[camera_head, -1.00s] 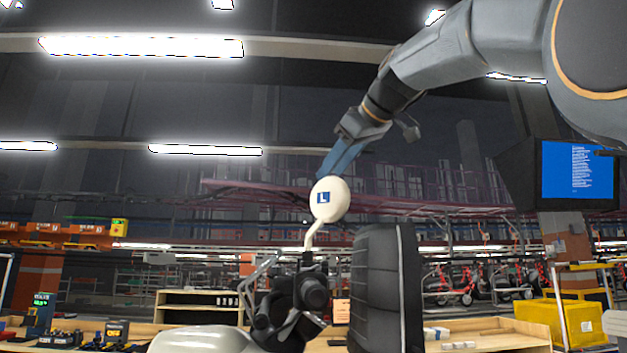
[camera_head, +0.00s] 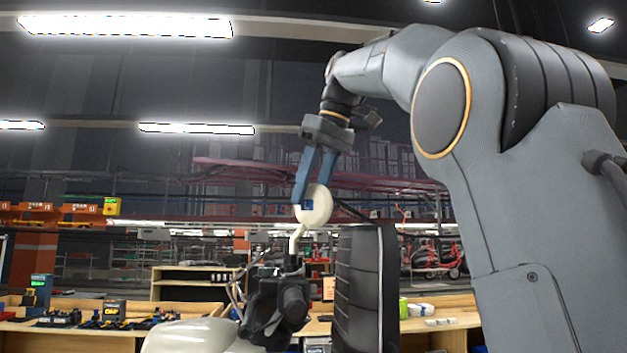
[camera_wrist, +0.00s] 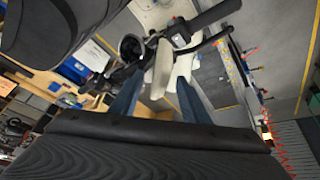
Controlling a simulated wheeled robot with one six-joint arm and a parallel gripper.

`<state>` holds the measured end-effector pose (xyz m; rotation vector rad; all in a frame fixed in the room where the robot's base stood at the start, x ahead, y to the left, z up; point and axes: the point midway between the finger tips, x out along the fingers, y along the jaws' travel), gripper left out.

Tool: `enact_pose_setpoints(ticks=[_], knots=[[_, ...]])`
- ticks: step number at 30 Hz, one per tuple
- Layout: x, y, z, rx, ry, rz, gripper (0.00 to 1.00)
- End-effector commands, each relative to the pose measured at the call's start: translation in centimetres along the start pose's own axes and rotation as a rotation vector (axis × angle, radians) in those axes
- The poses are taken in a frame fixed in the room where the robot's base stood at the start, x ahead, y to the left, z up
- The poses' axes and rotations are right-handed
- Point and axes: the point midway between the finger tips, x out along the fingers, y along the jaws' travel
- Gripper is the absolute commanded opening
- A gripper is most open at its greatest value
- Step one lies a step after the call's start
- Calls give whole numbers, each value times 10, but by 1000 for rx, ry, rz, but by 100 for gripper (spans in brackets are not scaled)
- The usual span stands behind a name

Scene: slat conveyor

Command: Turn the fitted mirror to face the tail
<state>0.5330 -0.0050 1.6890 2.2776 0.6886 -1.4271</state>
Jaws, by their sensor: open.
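In the wrist view the mirror (camera_wrist: 162,72) appears nearly edge-on between the open fingers of my gripper (camera_wrist: 160,82). Whether either finger touches it is unclear.
A black padded seat back (camera_head: 362,290) stands close right of the mirror. A black handlebar grip (camera_wrist: 216,14) lies beyond the mirror in the wrist view. Wooden benches with shelves (camera_head: 200,283) stand behind. The air left of the mirror is clear.

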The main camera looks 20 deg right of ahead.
Motion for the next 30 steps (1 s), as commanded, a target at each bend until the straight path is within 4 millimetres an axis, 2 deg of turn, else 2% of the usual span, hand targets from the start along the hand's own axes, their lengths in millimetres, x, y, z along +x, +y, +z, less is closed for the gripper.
enact_pose_setpoints(ticks=[2,6,21,30], knots=[[-3,0,6,21,-31,-15,42],[5,0,11,31,-48,-24,42],[68,-2,13,29,-45,-23,42],[76,-2,13,29,-44,-21,42]])
